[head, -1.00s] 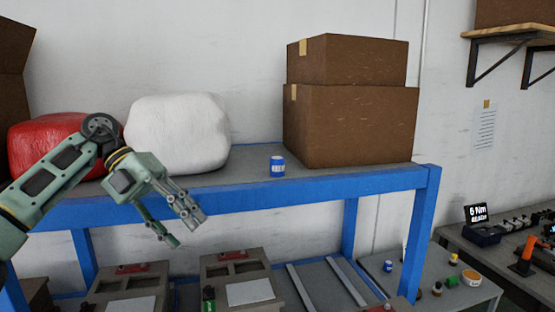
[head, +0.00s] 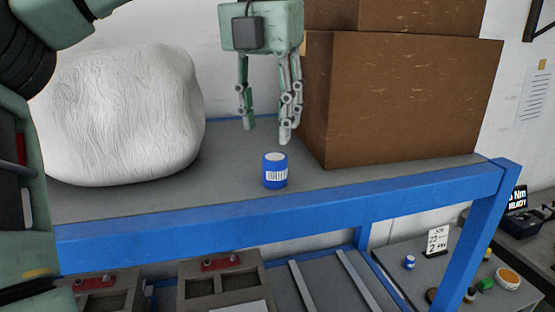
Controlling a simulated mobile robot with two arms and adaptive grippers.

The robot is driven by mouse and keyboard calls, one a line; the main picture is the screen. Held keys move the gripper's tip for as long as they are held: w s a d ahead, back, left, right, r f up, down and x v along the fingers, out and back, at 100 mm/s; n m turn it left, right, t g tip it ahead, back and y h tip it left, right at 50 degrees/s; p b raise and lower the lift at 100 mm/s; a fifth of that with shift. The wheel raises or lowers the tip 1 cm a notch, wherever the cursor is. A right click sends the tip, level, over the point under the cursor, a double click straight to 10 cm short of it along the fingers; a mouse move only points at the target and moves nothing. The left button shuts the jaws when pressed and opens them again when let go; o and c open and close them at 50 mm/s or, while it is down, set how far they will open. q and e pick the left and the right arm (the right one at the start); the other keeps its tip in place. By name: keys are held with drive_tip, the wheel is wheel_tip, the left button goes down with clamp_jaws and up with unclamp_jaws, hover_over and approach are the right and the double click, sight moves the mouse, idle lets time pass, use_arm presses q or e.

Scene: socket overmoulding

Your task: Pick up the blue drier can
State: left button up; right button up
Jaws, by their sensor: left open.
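The blue drier can (head: 275,171) stands upright on the grey shelf top, near its front edge. It has a pale lid and a white label with dark lettering. My left gripper (head: 266,131) is open and empty, pointing down. In the picture its fingertips are just above the can, with a gap between them and the lid. How far behind or in front of the can they are is hard to tell. My right gripper is not in the head view.
A white wrapped bale (head: 125,115) stands left of the can, and stacked brown boxes (head: 410,105) stand right of the gripper. The shelf has a blue front rail (head: 280,213). A similar small blue can (head: 410,262) sits on a lower table at right.

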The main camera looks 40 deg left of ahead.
sight(270, 156)
use_arm(q)
drive_tip(key=shift+s+f+p, duration=0.25)
drive_tip(key=shift+f, duration=0.3)
drive_tip(key=shift+s+f+p, duration=0.2)
drive_tip(key=shift+s+f, duration=0.05)
drive_tip(key=shift+f, duration=0.25)
drive_tip(key=f, duration=0.1)
drive_tip(key=w+f+p, duration=0.1)
drive_tip(key=f, duration=0.1)
drive_tip(key=f+p, duration=0.1)
drive_tip(key=shift+w+f, duration=0.2)
drive_tip(key=shift+w, duration=0.05)
drive_tip(key=shift+f, duration=0.15)
drive_tip(key=shift+s, duration=0.15)
drive_tip(key=shift+c, duration=2.2)
drive_tip(key=c, duration=0.4)
clamp_jaws()
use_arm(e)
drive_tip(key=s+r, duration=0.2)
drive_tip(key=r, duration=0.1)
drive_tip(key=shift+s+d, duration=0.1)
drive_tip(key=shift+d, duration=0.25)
